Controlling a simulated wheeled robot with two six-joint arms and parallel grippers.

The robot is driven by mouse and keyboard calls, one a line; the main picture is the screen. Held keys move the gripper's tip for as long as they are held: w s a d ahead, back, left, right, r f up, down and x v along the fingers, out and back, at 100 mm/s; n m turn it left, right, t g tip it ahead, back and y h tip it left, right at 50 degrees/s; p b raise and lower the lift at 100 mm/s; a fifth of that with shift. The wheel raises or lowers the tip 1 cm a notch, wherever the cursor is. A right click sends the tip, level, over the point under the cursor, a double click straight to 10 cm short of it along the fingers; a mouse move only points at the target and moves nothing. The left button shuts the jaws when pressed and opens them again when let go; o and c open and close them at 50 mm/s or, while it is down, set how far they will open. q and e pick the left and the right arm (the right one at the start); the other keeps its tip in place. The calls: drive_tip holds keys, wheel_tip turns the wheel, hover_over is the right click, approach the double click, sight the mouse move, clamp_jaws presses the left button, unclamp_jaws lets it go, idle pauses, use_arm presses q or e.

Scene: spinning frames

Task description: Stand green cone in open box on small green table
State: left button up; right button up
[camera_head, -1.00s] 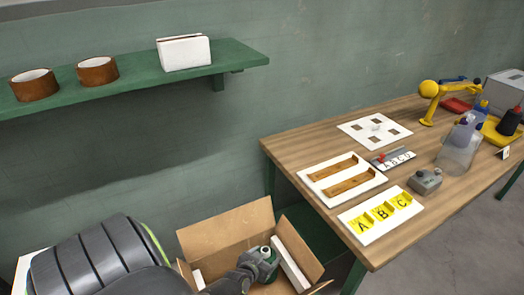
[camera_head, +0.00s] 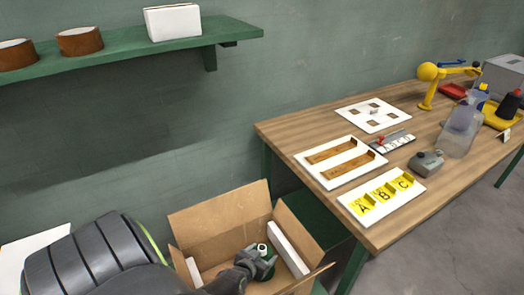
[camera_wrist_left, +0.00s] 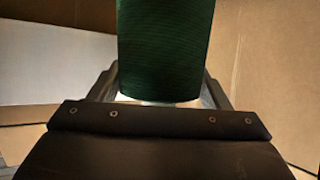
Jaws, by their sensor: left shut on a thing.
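The green cone (camera_head: 268,270), a dark green wound cone with a pale top, is in my left gripper (camera_head: 257,265). The gripper is shut on it, with a finger on each side in the left wrist view, where the cone (camera_wrist_left: 165,45) fills the upper middle. The open cardboard box (camera_head: 215,222) stands at the bottom centre with its flaps spread. The cone is within the box's opening, near its right side. I cannot tell whether its base touches the box floor. The small green table (camera_head: 322,222) shows behind and right of the box. My right gripper is not in view.
White strips line the box's right side (camera_head: 291,250) and left side (camera_head: 194,272). A wooden table (camera_head: 300,138) with white trays, bottles and a yellow arm-like device stands close at right. A green shelf (camera_head: 130,52) with brown rolls is on the wall above.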

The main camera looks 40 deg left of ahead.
use_arm(q)
drive_tip(key=o, duration=1.8)
drive_tip(key=shift+o, duration=0.2)
drive_tip(key=shift+s+r, duration=0.1)
drive_tip(key=shift+r, duration=0.1)
drive_tip(key=p+v, duration=0.3)
drive_tip(key=v, duration=0.4)
drive_tip(key=shift+s, duration=0.15)
